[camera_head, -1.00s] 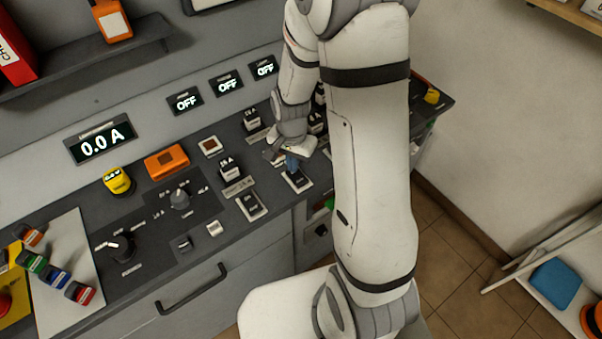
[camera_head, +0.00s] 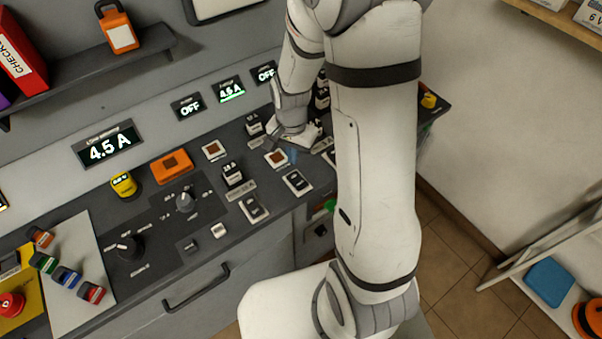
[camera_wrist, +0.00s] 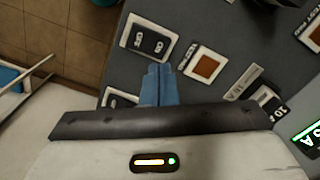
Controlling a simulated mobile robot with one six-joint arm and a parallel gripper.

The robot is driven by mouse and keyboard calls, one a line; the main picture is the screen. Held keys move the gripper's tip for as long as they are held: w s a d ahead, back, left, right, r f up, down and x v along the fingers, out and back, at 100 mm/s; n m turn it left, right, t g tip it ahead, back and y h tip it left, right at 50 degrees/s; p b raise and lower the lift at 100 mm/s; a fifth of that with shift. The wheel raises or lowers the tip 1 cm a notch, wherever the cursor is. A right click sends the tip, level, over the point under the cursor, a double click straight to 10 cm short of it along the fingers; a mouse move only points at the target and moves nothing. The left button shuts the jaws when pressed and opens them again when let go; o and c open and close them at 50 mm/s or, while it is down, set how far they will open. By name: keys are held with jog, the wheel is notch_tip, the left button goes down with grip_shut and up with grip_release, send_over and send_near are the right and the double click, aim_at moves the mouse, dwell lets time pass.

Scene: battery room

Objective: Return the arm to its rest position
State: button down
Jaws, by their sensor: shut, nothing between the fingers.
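My gripper (camera_head: 292,155) is over the grey console (camera_head: 205,250), with its blue fingers together and nothing between them. In the wrist view the shut blue fingertips (camera_wrist: 160,70) point at the panel, between a rocker switch (camera_wrist: 149,42) and a white-framed square with a brown-red centre (camera_wrist: 206,66). They seem to be just above the panel, but the exact gap cannot be told. In the head view the rocker switch (camera_head: 297,182) lies just in front of the fingers, in plain sight. My arm is bent and reaches down to the console's right part.
The large display (camera_head: 110,147) reads 4.5 A. A small green-lit display (camera_head: 231,91) also reads 4.5 A, with OFF displays beside it. A dial knob (camera_head: 186,201), a yellow part (camera_head: 123,185) and an orange block (camera_head: 172,166) stand on the console. Tiled floor (camera_head: 455,270) is open at right.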

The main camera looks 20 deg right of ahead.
jog(key=shift+r, duration=0.55)
jog(key=shift+s, duration=0.1)
jog(key=s+d+r+n+t+b, duration=0.1)
jog(key=s+r+n+t, duration=0.2)
jog(key=s+r+n, duration=0.5)
jog(key=s+r, duration=0.6)
jog(key=r, duration=0.4)
jog(key=shift+s+r+n, duration=0.25)
jog(key=shift+s+n, duration=0.05)
jog(key=shift+s, duration=0.1)
jog(key=c, duration=2.1)
grip_release()
